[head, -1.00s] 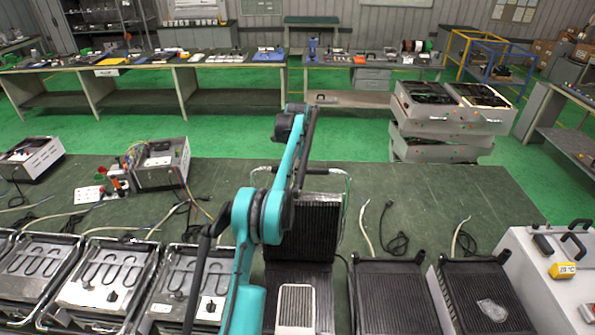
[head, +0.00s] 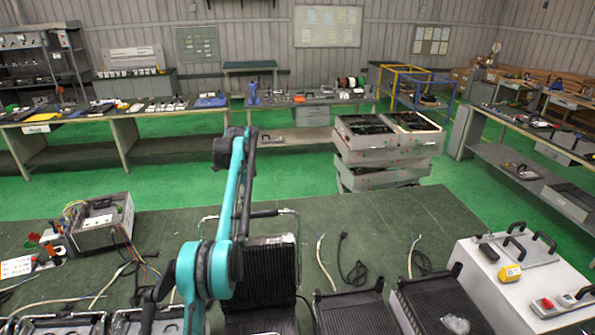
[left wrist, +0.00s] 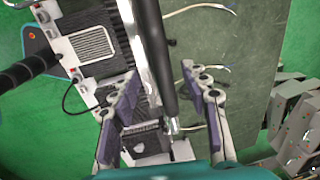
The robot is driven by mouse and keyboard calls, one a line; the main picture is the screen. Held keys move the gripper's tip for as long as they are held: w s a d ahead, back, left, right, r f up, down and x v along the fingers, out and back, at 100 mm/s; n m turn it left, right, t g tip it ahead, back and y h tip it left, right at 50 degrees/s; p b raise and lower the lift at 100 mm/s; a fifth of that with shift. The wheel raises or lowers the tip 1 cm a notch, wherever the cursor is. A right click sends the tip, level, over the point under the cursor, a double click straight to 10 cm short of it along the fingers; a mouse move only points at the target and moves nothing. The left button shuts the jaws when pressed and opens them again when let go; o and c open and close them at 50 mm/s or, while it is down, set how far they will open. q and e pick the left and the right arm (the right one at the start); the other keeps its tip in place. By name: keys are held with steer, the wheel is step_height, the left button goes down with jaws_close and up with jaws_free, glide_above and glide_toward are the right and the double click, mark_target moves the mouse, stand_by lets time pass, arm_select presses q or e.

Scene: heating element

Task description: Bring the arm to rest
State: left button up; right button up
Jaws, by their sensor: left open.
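My teal left arm rises from the bottom of the head view and bends over the workbench (head: 385,245). Its gripper cannot be made out in the head view. In the left wrist view my left gripper (left wrist: 160,76) is open, with its purple-grey finger pads well apart. A dark bar runs between the fingers in that picture; I cannot tell its distance, and no grip on it shows. Below the arm a black ribbed panel (head: 265,277) stands upright on the bench. My right gripper is in neither view.
More black ribbed units (head: 352,312) line the bench's near edge. A white box (head: 520,285) with handles stands at the right. An open control box (head: 103,222) with wires is at the left. Stacked grey crates (head: 385,155) stand beyond the bench on green floor.

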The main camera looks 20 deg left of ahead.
arm_select(q)
steer(key=s+d+f+n+t+b, duration=0.1)
steer(key=s+d+f+n+b, duration=0.2)
steer(key=s+d+b, duration=0.45)
steer(key=s+d+f+n+t+b, duration=0.25)
steer(key=s+d+b, duration=0.4)
steer(key=d, duration=0.65)
steer(key=s+d+f+n+b, duration=0.2)
steer(key=s+d+f+b, duration=0.2)
steer(key=s+f, duration=0.3)
steer(key=s+d+f+n+t+b, duration=0.1)
steer(key=s+d+f+n+b, duration=0.1)
steer(key=s+d+f+b, duration=0.2)
steer(key=s+d+f+n+t+b, duration=0.1)
steer(key=s+d+f+n+b, duration=0.1)
steer(key=s+f+b, duration=0.4)
steer(key=s+d+f, duration=0.1)
steer(key=s+f, duration=0.3)
steer(key=f, duration=0.5)
steer(key=shift+d+f+h, duration=0.2)
steer(key=shift+d+h, duration=0.2)
